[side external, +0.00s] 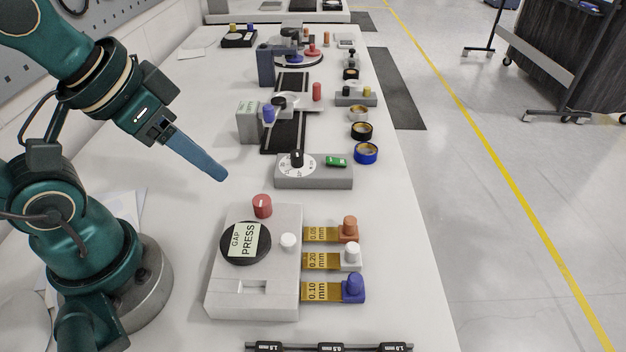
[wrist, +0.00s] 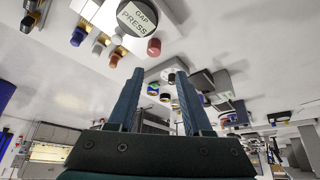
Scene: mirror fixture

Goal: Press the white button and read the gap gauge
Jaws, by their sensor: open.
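The grey gap press block (side external: 222,296) sits on the bench, with a black disc labelled "GAP PRESS" (side external: 245,243) and a red knob (side external: 262,206). The small round white button (side external: 288,241) stands on its right part. Three brass gauge strips stick out to the right: 0.05 mm with an orange knob (side external: 349,229), 0.20 mm with a white knob (side external: 352,253) and 0.10 mm with a blue knob (side external: 353,287). My gripper (side external: 219,175) is above and behind the press, apart from it. In the wrist view my gripper (wrist: 160,73) is open with nothing between its fingers.
A grey box with a white dial and green switch (side external: 336,161) stands behind the press. Blue (side external: 366,153) and yellow-black rings lie beyond it. A black bar with mm labels (side external: 330,347) lies in front. The bench is clear between press and dial box.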

